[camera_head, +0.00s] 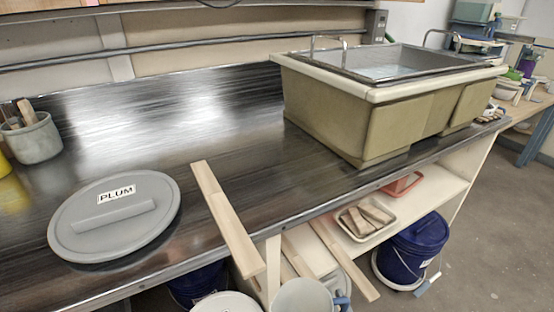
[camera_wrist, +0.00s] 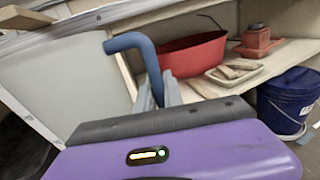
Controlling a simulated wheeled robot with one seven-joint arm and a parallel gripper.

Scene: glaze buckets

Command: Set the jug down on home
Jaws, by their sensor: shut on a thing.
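The jug is a pale grey vessel with a blue handle. In the head view the jug (camera_head: 300,294) is at the bottom edge, low in front of the counter, partly cut off. In the wrist view the jug (camera_wrist: 62,88) fills the left side, and it looks tilted there. My gripper (camera_wrist: 157,92) is shut on the jug's blue handle, with its grey fingers at the handle's lower part. The head view does not clearly show my gripper. No spot marked home can be made out; the bench (camera_head: 215,110) has bare top surface.
A grey lid marked PLUM (camera_head: 116,215) lies on the bench at left, beside wooden battens (camera_head: 228,218) that overhang the front edge. A sink (camera_head: 385,120) stands at right. Below are a shelf with a tray (camera_head: 364,218) and a blue bucket (camera_head: 413,248). The wrist view shows a red basin (camera_wrist: 193,54).

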